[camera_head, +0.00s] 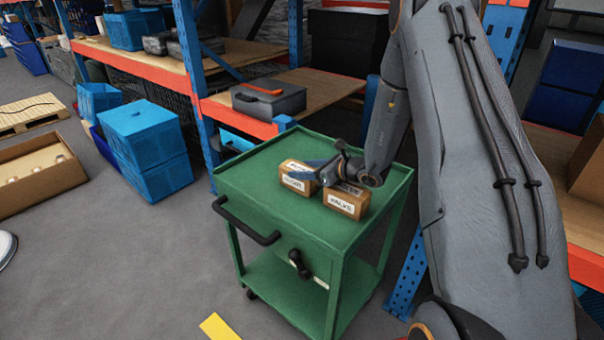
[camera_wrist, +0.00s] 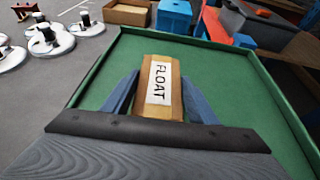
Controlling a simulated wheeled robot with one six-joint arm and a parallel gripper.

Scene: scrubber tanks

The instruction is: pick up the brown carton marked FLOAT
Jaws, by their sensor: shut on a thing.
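The brown carton marked FLOAT (camera_wrist: 160,84) lies between the two blue-grey fingers of my gripper (camera_wrist: 160,95) in the wrist view, its white label facing the camera. My gripper is shut on it, one finger against each side. In the head view my gripper (camera_head: 309,180) is over the top of the green cart (camera_head: 250,172), and a brown carton (camera_head: 298,166) with a white label shows partly behind the fingers. I cannot tell from these views whether the held carton still touches the cart top.
Another brown carton, seemingly marked VALVE (camera_head: 346,201), sits on the cart close to the right of my gripper. The cart top has a raised rim. A grey case (camera_head: 268,101) sits on the shelf behind. Blue crates (camera_head: 146,148) stand on the floor at left.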

